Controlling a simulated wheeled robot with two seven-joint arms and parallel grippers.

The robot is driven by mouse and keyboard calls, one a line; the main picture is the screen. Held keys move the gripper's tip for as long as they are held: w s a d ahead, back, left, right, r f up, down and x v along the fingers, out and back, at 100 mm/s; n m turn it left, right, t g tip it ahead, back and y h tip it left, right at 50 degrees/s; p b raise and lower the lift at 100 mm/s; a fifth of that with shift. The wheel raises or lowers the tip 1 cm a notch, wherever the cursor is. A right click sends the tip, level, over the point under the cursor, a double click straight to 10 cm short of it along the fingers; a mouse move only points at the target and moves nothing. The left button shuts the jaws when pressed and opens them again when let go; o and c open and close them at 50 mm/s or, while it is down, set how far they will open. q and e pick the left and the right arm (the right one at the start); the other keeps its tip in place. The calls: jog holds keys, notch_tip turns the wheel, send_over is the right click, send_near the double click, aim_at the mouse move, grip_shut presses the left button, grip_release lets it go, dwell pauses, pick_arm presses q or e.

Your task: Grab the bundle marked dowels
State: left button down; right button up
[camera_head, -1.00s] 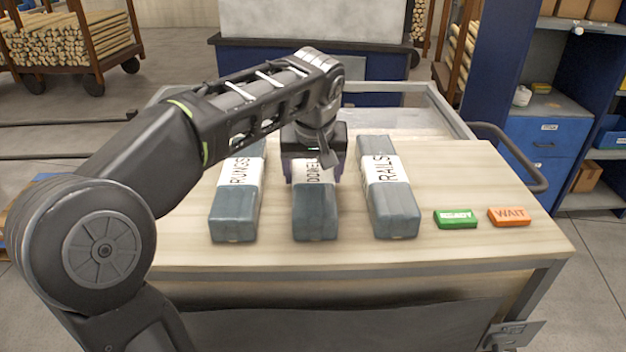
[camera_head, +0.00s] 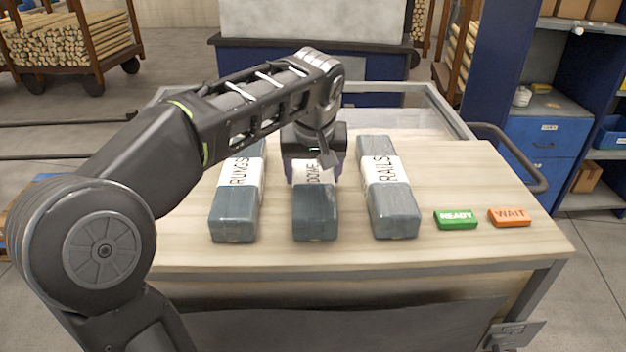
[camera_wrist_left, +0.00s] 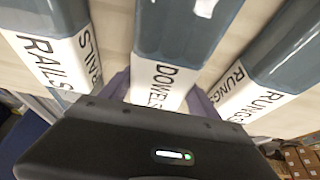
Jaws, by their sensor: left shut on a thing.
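The dowels bundle (camera_head: 315,215) is a dark blue-grey wrapped block with a white label, lying on the table between two similar bundles. My left gripper (camera_head: 315,175) is over it from above, shut on it around the labelled middle. In the left wrist view the dowels bundle (camera_wrist_left: 180,30) lies between the two fingers, with its label readable. In the head view the gripper covers the bundle's far part and some of its label. The bundle appears to rest on the table. My right gripper is not in view.
The rungs bundle (camera_head: 235,210) lies close on the left and the rails bundle (camera_head: 393,205) on the right, with narrow gaps. A green READY block (camera_head: 455,219) and an orange WAIT block (camera_head: 509,217) sit at the right of the wooden table top (camera_head: 400,255).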

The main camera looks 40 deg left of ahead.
aim_at(314, 163)
pick_arm(q)
jog(key=shift+r, duration=0.1)
jog(key=shift+w+r, duration=0.1)
jog(key=shift+r, duration=0.4)
notch_tip(314, 163, up, 4)
jog(key=shift+r, duration=0.15)
notch_tip(314, 163, up, 4)
jog(key=shift+f+p, duration=0.15)
jog(key=shift+p, duration=1)
jog(key=shift+r+p, duration=0.55)
jog(key=shift+p, duration=0.05)
jog(key=shift+f, duration=0.1)
